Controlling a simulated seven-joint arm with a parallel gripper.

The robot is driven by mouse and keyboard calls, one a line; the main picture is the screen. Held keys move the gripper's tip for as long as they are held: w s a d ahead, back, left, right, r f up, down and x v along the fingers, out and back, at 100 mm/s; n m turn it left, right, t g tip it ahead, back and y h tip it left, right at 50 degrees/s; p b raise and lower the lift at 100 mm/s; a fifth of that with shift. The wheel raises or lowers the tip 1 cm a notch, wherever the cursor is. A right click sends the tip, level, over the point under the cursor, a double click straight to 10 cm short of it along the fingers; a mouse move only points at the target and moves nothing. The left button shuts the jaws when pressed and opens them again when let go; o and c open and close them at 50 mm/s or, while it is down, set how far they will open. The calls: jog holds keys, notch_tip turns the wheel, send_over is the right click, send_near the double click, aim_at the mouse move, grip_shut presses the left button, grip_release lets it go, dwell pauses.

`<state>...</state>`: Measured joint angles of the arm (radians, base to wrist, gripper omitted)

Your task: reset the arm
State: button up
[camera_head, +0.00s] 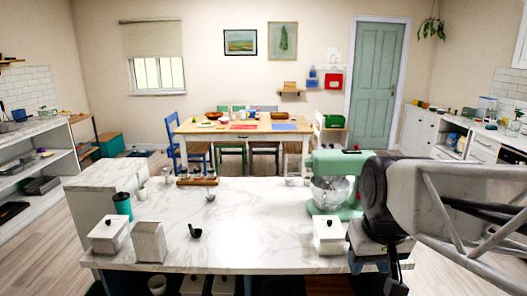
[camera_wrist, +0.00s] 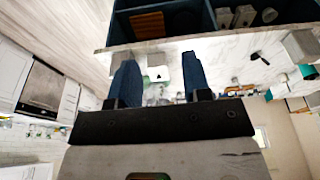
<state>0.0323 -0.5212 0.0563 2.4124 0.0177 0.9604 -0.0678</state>
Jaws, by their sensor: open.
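My gripper (camera_wrist: 157,72) shows in the wrist view as two blue fingers, spread apart with nothing held between them. A white box-shaped container shows in the gap beyond the fingertips, apart from them. In the head view my arm comes in from the right, over the right end of the marble-topped island (camera_head: 255,222). Its dark end hangs down near the front right edge of the island, and the fingers are hard to make out there.
A green stand mixer (camera_head: 330,205) stands close to my arm on the island. A white lidded canister (camera_head: 328,236) is just in front of it. More canisters (camera_head: 108,234), a teal cup (camera_head: 122,205) and a small dark ladle (camera_head: 194,231) are further left. The island's middle is mostly clear.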

jog(key=s+f, duration=0.4)
jog(key=s, duration=0.2)
jog(key=shift+s+a+f+m, duration=0.25)
jog(key=shift+s+m, duration=0.05)
jog(key=shift+s, duration=0.1)
dwell(1.8)
